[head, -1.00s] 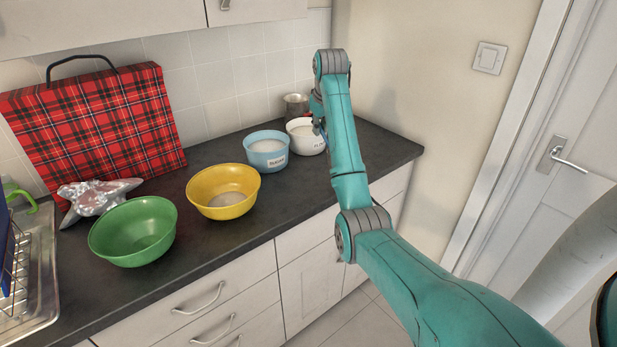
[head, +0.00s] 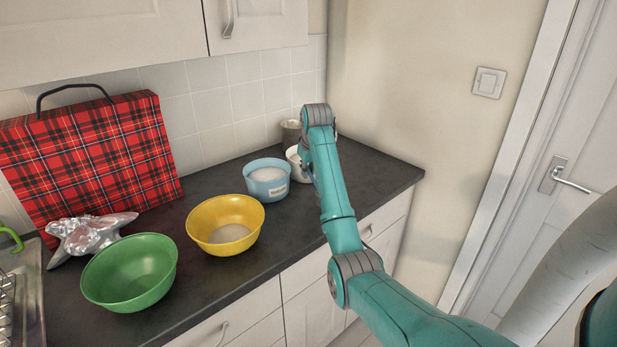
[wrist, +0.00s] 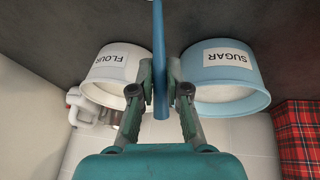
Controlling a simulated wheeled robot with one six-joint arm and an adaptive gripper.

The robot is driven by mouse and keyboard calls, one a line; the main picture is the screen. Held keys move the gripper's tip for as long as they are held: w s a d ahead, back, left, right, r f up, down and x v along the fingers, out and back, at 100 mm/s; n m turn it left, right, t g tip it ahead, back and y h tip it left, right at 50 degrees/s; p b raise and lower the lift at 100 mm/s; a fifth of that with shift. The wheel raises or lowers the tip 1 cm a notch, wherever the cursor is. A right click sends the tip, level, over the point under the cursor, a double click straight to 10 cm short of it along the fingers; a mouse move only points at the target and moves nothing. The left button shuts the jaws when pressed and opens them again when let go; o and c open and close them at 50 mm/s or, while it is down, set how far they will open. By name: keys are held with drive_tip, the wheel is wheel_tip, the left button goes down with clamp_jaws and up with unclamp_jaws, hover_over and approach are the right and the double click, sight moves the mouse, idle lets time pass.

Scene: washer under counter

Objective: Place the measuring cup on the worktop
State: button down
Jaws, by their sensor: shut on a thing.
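My gripper (wrist: 160,78) is shut on a narrow blue bar (wrist: 160,40) in the wrist view. The bar looks like the measuring cup's handle seen edge-on, but no cup bowl can be made out. It lies between the white FLOUR bowl and the blue SUGAR bowl, above the dark worktop (head: 370,175). Whether it touches the worktop I cannot tell. In the head view my arm hides the fingers and the held thing.
The SUGAR bowl (head: 267,185) and partly hidden FLOUR bowl (wrist: 115,70) flank my gripper closely. A metal container (head: 290,132) stands behind. Yellow (head: 226,225) and green (head: 130,272) bowls, crumpled foil (head: 88,236) and a tartan case (head: 90,155) stand left. The worktop's right end is clear.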

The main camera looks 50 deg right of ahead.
wheel_tip(320, 180, down, 2)
drive_tip(key=shift+f, duration=0.15)
drive_tip(key=c, duration=1.2)
unclamp_jaws()
drive_tip(key=shift+o, duration=0.2)
